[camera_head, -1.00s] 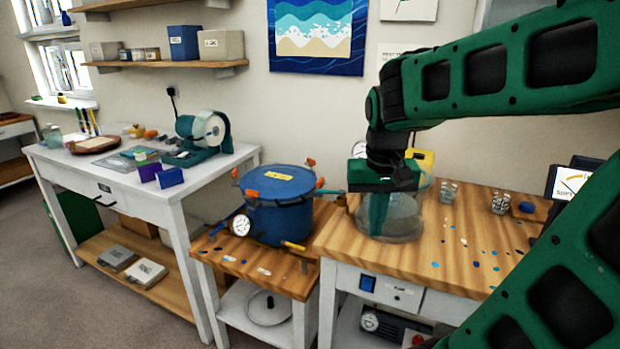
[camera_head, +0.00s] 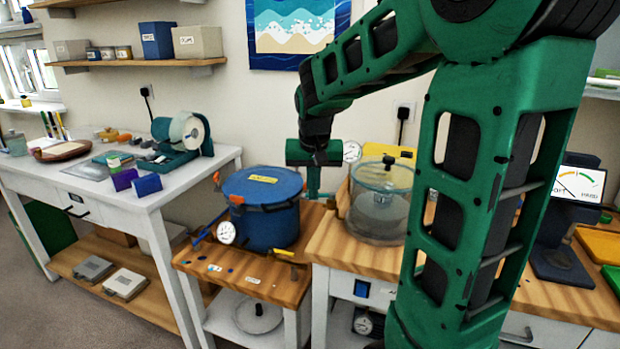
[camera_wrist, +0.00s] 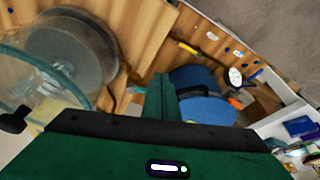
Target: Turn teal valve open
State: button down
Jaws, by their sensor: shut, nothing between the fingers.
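A small teal piece, which looks like the teal valve handle (camera_wrist: 137,90), shows just left of my fingers in the wrist view, between the blue pot and the glass chamber. In the head view it is small and hard to separate from my gripper (camera_head: 313,192). My gripper points down, its fingers together and empty, at the right side of the blue pressure pot (camera_head: 268,225). I cannot tell whether the fingers touch the valve. A yellow-handled valve (camera_head: 285,252) is at the pot's front.
The clear glass chamber (camera_head: 381,205) stands close right of my gripper on the wooden bench (camera_head: 345,250). A pressure gauge (camera_head: 226,232) sticks out at the pot's front left. A white table (camera_head: 150,195) with a tape dispenser (camera_head: 183,140) is further left.

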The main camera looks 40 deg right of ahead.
aim_at(319, 195)
jog(key=shift+w+d+f, duration=0.7)
jog(key=shift+w+f, duration=0.05)
jog(key=shift+w, duration=0.2)
jog(key=shift+w+d+f, duration=0.7)
jog(key=shift+w, duration=0.2)
